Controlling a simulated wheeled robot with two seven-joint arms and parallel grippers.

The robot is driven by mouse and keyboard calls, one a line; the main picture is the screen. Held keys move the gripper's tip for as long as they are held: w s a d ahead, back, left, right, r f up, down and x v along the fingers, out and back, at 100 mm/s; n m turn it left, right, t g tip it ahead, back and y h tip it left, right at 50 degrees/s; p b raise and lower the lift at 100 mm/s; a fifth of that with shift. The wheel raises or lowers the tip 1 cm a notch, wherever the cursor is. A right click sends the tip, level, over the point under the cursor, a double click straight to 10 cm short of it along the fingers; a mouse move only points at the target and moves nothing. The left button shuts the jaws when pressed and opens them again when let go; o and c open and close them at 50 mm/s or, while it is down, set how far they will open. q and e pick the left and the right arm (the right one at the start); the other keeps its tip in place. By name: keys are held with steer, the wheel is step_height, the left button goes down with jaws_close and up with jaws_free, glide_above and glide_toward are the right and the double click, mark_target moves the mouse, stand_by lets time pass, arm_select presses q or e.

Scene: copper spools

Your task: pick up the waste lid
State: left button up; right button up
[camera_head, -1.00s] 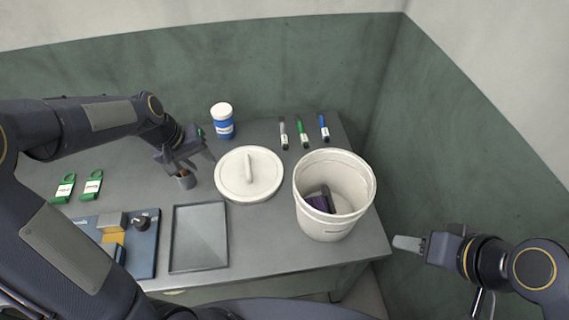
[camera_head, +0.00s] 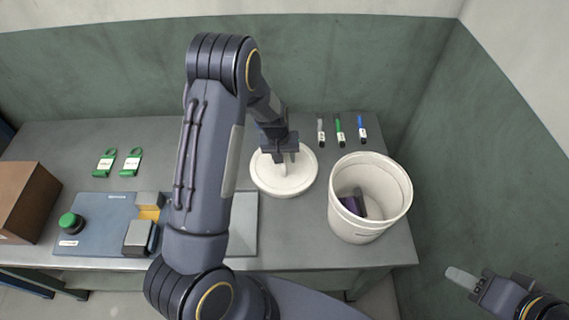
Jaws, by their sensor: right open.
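The white round waste lid (camera_head: 302,178) lies flat on the table beside the white waste bin (camera_head: 352,222). My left gripper (camera_head: 286,160) is directly above the middle of the lid, with its fingers down at the lid's handle. The handle is mostly hidden by the fingers, and I cannot tell whether they grip it. The bin is upright and uncovered, with a dark purple item (camera_head: 353,203) inside. My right gripper (camera_head: 462,278) is open and empty at the lower right, off the table and away from the lid.
Several pens, including a green one (camera_head: 340,130), lie behind the lid. A blue board (camera_head: 90,222) with blocks, two green tags (camera_head: 131,162) and a brown box (camera_head: 22,200) are on the left. My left arm covers most of a grey tray (camera_head: 243,225).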

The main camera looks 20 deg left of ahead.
arm_select(q)
steer(key=shift+f, duration=0.4)
steer(key=shift+c, duration=0.4)
jaws_close()
